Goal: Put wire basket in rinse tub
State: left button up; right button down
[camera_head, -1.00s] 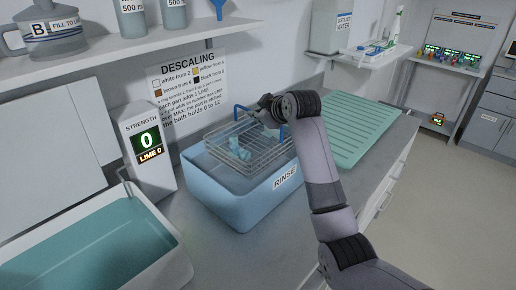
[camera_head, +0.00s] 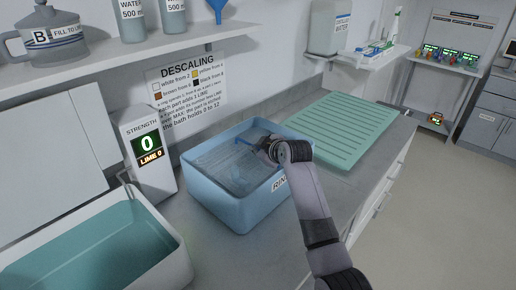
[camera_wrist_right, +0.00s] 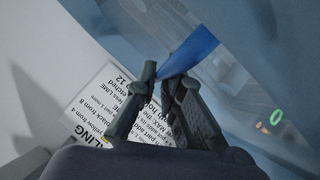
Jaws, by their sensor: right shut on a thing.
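The blue rinse tub (camera_head: 222,207) stands on the counter with water in it. The wire basket (camera_head: 228,168) is down inside the tub, its wires showing dimly through the water. My right gripper (camera_head: 268,148) is at the tub's right rear, shut on the basket's blue handle (camera_head: 247,141). In the right wrist view the blue handle (camera_wrist_right: 188,53) lies between the fingers of my right gripper (camera_wrist_right: 160,82). My left gripper is not in view.
A white bath with teal liquid (camera_head: 100,240) stands at the front left, beside the strength display (camera_head: 148,150) reading 0. A green ribbed mat (camera_head: 345,128) lies right of the tub. A shelf (camera_head: 130,52) with a jug and bottles runs above.

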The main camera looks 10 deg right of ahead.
jog(key=c, duration=2.1)
grip_release()
jog(key=shift+f, duration=0.1)
jog(key=shift+c, duration=0.2)
jog(key=o, duration=0.4)
jog(key=shift+s+r, duration=0.1)
jog(key=shift+r, duration=0.15)
jog(key=b+v, duration=0.1)
jog(key=v, duration=1)
jog(key=shift+s+d+r, duration=0.1)
jog(key=shift+s+r, duration=0.05)
jog(key=shift+s, duration=0.2)
